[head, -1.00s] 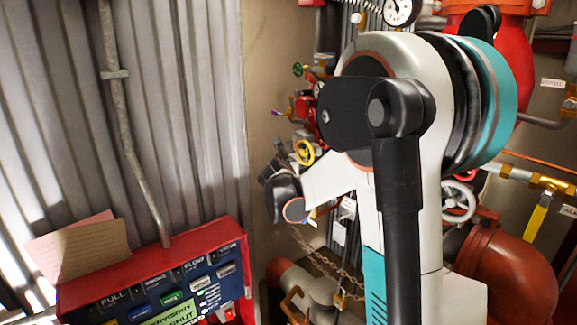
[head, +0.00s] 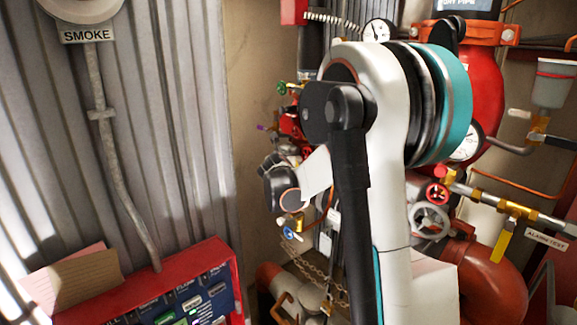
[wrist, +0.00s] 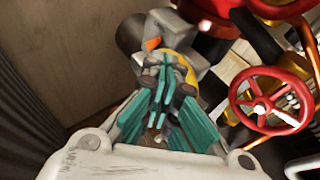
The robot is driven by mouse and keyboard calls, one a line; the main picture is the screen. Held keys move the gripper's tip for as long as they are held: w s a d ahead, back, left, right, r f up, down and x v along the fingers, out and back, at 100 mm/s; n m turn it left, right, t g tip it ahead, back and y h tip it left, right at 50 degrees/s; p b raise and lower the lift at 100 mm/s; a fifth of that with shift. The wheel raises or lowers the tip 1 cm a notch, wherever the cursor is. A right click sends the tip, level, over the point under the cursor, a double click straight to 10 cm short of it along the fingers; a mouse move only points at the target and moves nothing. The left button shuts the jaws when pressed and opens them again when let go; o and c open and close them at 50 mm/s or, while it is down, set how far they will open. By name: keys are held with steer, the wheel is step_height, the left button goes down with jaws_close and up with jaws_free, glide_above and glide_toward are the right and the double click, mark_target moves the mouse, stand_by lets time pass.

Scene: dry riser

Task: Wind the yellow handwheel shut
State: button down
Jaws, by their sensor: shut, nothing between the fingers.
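The yellow handwheel (wrist: 190,68) shows only as a yellow patch of rim behind my fingers in the wrist view. Most of it is hidden by my gripper. In the head view I cannot make it out; my arm and wrist cover that area. My gripper (wrist: 165,68) has teal fingers drawn together, with nothing between them. Its tips overlap the near side of the yellow wheel in the wrist view. I cannot tell whether they touch it.
A red handwheel (wrist: 270,100) stands just right of my gripper. A green handwheel (head: 283,88), a grey handwheel (head: 430,220) and a yellow lever (head: 500,245) are on the pipework. A red panel (head: 215,252) stands at lower left, before a corrugated wall (head: 185,100).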

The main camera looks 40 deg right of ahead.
step_height(320, 180, down, 6)
steer(key=s+b, duration=0.1)
steer(key=b, duration=0.4)
steer(key=shift+d+b, duration=0.25)
steer(key=shift+b, duration=0.05)
steer(key=shift+d, duration=0.15)
stand_by(0.3)
